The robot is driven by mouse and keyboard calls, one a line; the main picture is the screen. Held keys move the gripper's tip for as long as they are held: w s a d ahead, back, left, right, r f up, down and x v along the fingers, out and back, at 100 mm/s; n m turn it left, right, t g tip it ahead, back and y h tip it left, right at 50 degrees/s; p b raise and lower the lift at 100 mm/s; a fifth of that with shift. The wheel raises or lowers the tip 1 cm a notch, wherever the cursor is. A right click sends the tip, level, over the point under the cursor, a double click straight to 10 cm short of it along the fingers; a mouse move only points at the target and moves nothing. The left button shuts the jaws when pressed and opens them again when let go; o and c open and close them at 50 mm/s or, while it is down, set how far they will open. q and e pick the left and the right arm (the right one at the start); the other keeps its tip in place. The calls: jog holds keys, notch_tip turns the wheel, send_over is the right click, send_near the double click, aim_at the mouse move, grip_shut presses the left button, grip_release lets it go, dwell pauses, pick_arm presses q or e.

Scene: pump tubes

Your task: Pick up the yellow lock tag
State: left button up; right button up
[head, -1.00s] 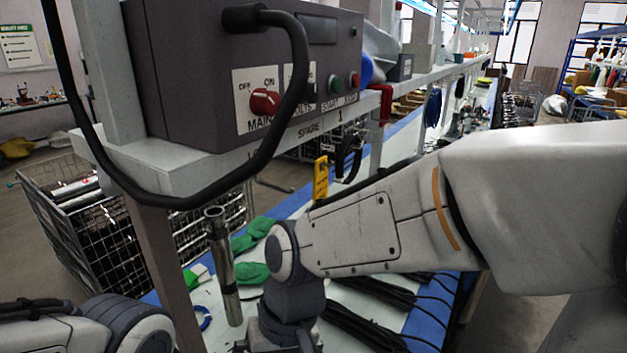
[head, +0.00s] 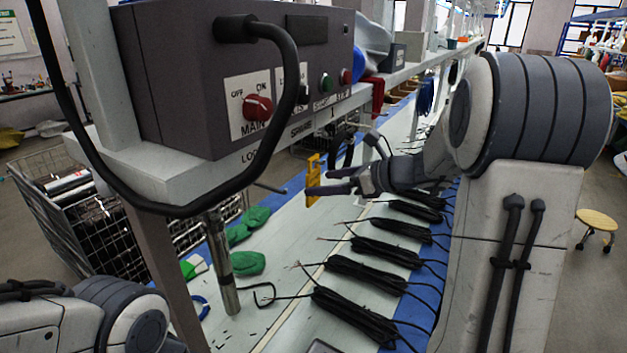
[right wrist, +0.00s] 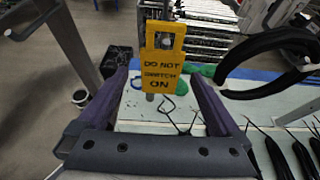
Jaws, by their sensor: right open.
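The yellow lock tag (head: 313,182) hangs upright below the edge of the shelf in the head view. In the right wrist view the tag (right wrist: 162,72) faces me and reads "DO NOT SWITCH ON", with a hole near its top. My right gripper (head: 332,182) is open, its fingers pointing left at the tag in the head view. In the right wrist view the gripper (right wrist: 160,82) has the tag's lower part between its spread fingertips in the picture. I cannot tell whether the tag is within their depth. My left arm is at the lower left; its gripper is not in view.
A grey control box (head: 190,75) with a red knob stands on the shelf above. A black hose loop (right wrist: 268,62) hangs to the tag's right. A metal tube (head: 221,262) stands at left. Several black cable bundles (head: 360,312) and green gloves (head: 247,263) lie on the bench.

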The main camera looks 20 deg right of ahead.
aim_at(315, 182)
jog(key=shift+x, duration=0.85)
jog(key=shift+w+a+p, duration=0.25)
jog(key=shift+w+p, duration=0.05)
jog(key=shift+p, duration=0.1)
jog(key=p+x, duration=0.2)
jog(key=x, duration=0.1)
jog(key=shift+w+a+f, duration=0.1)
jog(key=shift+w+a, duration=0.05)
jog(key=shift+w, duration=0.1)
jog(key=shift+w+a+f, duration=0.25)
jog(key=shift+w+f, duration=0.05)
jog(key=shift+w, duration=0.05)
jog(key=c, duration=1.4)
